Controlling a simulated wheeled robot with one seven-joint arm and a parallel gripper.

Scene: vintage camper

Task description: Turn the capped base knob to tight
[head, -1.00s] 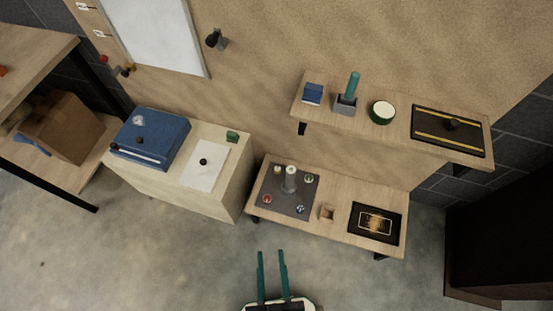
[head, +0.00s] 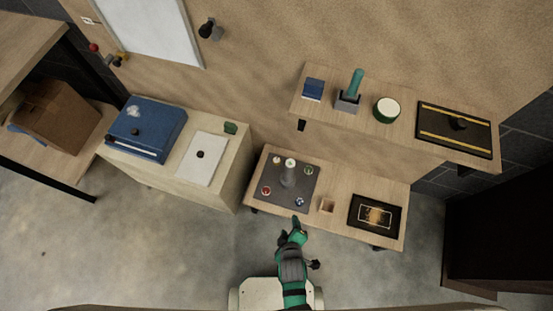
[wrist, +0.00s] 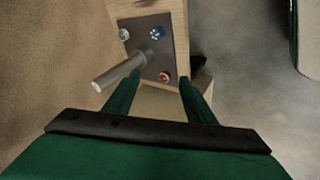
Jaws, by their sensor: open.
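A dark square plate (head: 276,195) lies on the low wooden bench. A grey post with a pale top (head: 289,175) stands upright near its middle. Small round knobs sit around the post: a red one (head: 266,190), a blue one (head: 299,202), a green-rimmed one (head: 308,170) and a pale one (head: 277,160). I cannot tell which is the capped base knob. My gripper (head: 297,224) is just in front of the plate's near edge.
A shelf (head: 400,130) with several objects hangs behind and above. A cabinet (head: 215,175) stands close on the left. The floor in front is clear.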

